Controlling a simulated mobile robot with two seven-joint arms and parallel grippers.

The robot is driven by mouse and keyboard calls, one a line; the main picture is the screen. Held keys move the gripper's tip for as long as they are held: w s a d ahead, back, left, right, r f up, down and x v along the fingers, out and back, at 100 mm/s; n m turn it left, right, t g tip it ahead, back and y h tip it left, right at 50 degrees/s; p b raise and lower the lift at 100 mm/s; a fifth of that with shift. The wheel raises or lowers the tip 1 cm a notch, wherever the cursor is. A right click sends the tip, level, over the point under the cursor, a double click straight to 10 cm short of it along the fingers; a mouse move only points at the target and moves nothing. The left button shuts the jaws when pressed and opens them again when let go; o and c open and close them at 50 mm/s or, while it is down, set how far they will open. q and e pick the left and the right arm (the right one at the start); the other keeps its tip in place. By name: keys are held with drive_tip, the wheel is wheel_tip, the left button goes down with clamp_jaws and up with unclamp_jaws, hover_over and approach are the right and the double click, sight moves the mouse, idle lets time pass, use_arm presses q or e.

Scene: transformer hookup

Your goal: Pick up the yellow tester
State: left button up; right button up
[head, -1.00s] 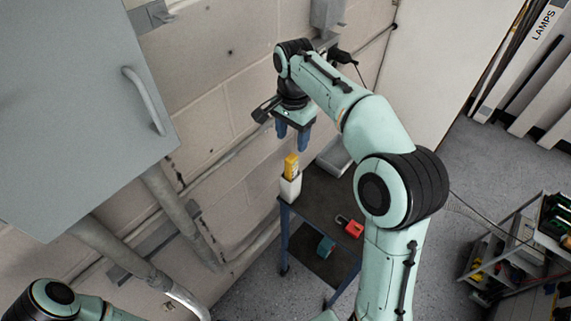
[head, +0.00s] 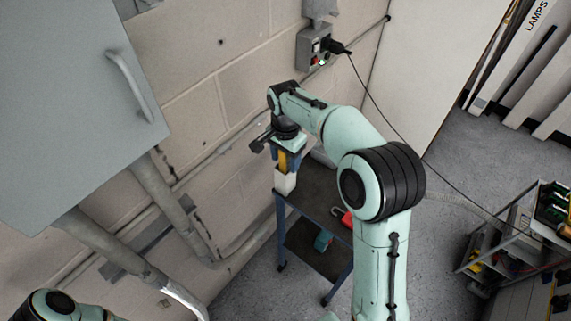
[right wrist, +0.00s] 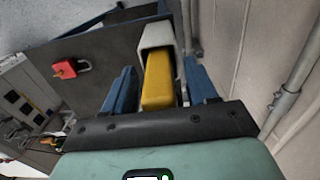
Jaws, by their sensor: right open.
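The yellow tester (right wrist: 158,82) stands in a white holder (right wrist: 155,36) at the corner of a small dark-topped table. In the head view only a strip of the tester (head: 283,161) shows, above the white holder (head: 285,182). My right gripper (head: 288,160) is over the holder. In the right wrist view its two blue fingers (right wrist: 160,88) are open, one on each side of the tester. A gap shows at the left finger; I cannot tell whether the right finger touches. Of my left arm only a part shows at the lower left; its gripper is out of view.
The table (head: 318,188) carries a red padlock (right wrist: 65,69), with a grey tray behind my right arm. The wall and its pipes (head: 232,257) run close beside the holder. A socket box (head: 314,50) with a black plug and cable is above. A cart (head: 515,235) stands at the right.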

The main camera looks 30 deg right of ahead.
drive_tip(key=c, duration=1)
drive_tip(key=shift+r, duration=0.1)
drive_tip(key=shift+c, duration=0.2)
drive_tip(key=shift+r, duration=0.15)
use_arm(q)
drive_tip(key=shift+t, duration=0.3)
drive_tip(key=shift+w+r+p, duration=1.5)
drive_tip(key=shift+w+r, duration=0.5)
drive_tip(key=shift+w, duration=0.15)
use_arm(e)
wheel_tip(320, 180, up, 20)
